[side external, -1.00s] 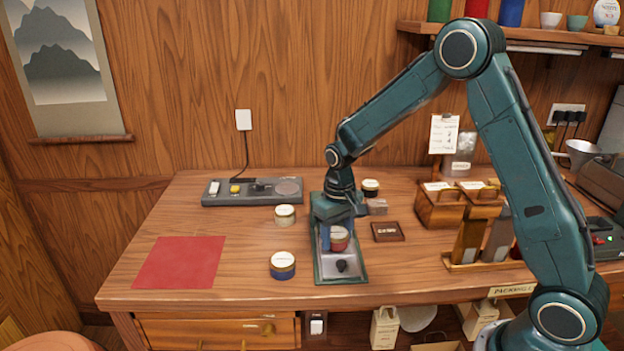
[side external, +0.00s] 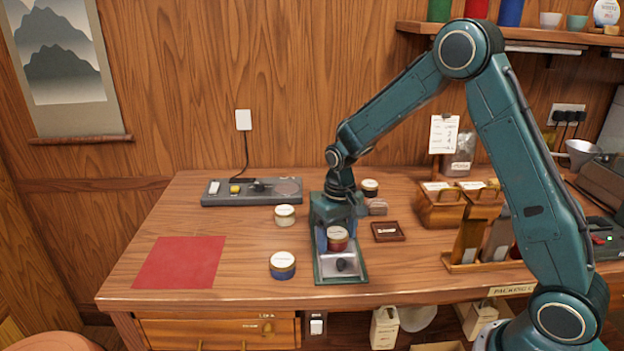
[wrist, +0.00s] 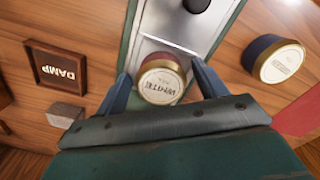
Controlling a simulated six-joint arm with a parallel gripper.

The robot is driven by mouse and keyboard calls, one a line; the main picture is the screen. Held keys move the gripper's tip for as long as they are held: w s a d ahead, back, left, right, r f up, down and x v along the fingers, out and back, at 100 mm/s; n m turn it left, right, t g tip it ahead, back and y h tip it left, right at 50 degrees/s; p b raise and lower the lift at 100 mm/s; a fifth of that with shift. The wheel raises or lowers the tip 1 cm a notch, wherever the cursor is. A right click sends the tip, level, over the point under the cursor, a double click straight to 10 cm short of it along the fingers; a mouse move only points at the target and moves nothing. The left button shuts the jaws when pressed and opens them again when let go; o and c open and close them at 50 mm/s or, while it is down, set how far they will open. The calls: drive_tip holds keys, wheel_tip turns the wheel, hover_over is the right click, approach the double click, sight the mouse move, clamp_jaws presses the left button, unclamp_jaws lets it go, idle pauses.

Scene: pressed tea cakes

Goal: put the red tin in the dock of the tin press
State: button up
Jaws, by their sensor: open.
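The red tin (side external: 338,239) has a gold rim and a pale lid, and stands upright on the metal plate of the tin press (side external: 327,274). In the wrist view my gripper (wrist: 160,73) is open, with gaps beside the tin. The gripper body hides the rear of the press and part of the dock.
A blue tin (side external: 282,266) and a cream tin (side external: 285,215) stand left of the press, a dark tin (side external: 370,188) behind it. A "DAMP" tray (wrist: 59,69) and a small block (wrist: 65,115) lie close on the other side. The red mat (side external: 180,262) is bare.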

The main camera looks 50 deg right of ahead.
sight(337, 233)
drive_tip(key=shift+s+f, duration=0.15)
drive_tip(key=shift+s, duration=0.05)
drive_tip(key=shift+w+r, duration=0.1)
drive_tip(key=shift+r, duration=0.4)
wheel_tip(337, 233, up, 12)
drive_tip(key=shift+f, duration=0.2)
drive_tip(key=shift+a+r, duration=0.1)
idle(0.5)
drive_tip(key=s+a+r+n+t, duration=0.1)
drive_tip(key=s+a+r+t, duration=0.2)
drive_tip(key=s+r, duration=0.8)
drive_tip(key=s+f+t, duration=0.1)
drive_tip(key=s, duration=0.6)
drive_tip(key=s+a+f+n+t, duration=0.1)
drive_tip(key=s, duration=0.6)
drive_tip(key=shift+s+a+t, duration=0.15)
drive_tip(key=shift+a+t, duration=0.1)
drive_tip(key=shift+t, duration=0.05)
